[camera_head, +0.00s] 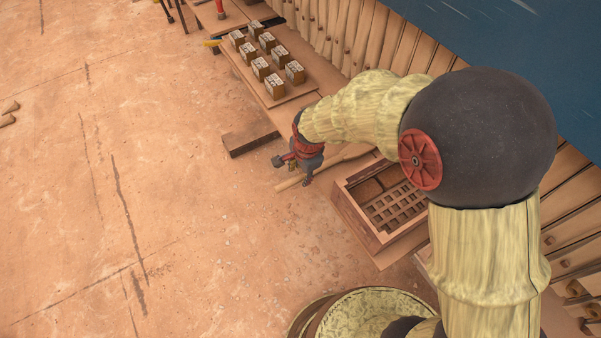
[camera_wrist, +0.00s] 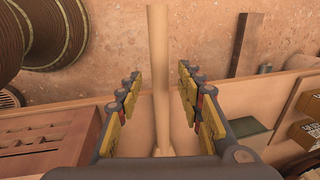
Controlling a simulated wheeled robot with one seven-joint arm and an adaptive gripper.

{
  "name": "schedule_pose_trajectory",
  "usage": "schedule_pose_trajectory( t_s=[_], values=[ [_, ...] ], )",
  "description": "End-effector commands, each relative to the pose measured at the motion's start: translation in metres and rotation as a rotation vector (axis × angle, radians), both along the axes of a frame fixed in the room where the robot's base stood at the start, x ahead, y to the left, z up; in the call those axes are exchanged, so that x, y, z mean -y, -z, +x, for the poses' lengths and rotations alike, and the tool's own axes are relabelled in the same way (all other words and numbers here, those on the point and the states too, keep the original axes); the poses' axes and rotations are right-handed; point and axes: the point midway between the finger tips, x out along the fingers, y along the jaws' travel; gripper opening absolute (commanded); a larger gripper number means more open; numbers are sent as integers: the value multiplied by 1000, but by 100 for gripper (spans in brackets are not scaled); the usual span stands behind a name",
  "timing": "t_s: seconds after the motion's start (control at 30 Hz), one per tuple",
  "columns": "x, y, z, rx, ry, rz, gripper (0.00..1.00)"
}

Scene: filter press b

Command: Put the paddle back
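The paddle is a pale wooden pole. In the wrist view the paddle (camera_wrist: 158,60) runs upright through the middle of the picture. In the head view the paddle (camera_head: 289,183) shows one end to the left of my gripper, and a wider part shows to the right, below my forearm. My gripper (camera_head: 300,168) is low over it. In the wrist view my gripper (camera_wrist: 157,100) is open, with yellow-padded fingers on either side of the paddle and gaps on both sides. I cannot tell how far down the fingers reach around it.
A wooden compartment box (camera_head: 350,212) stands right of the gripper. Several small blocks (camera_head: 266,40) sit on a board at the back. A dark-sided plank (camera_head: 250,138) lies left of the gripper. A round tub (camera_head: 330,310) is at the bottom.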

Motion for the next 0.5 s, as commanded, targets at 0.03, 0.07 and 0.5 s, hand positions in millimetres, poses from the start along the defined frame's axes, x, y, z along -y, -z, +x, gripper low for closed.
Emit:
schedule_pose_trajectory(
  t_s=[0.03, 0.07, 0.5],
  values=[
    [1, -13, -1, 4, 0, 1, 37],
    [1, -19, -2, 4, 0, 1, 37],
    [9, -93, -15, 3, 0, 1, 37]
  ],
)
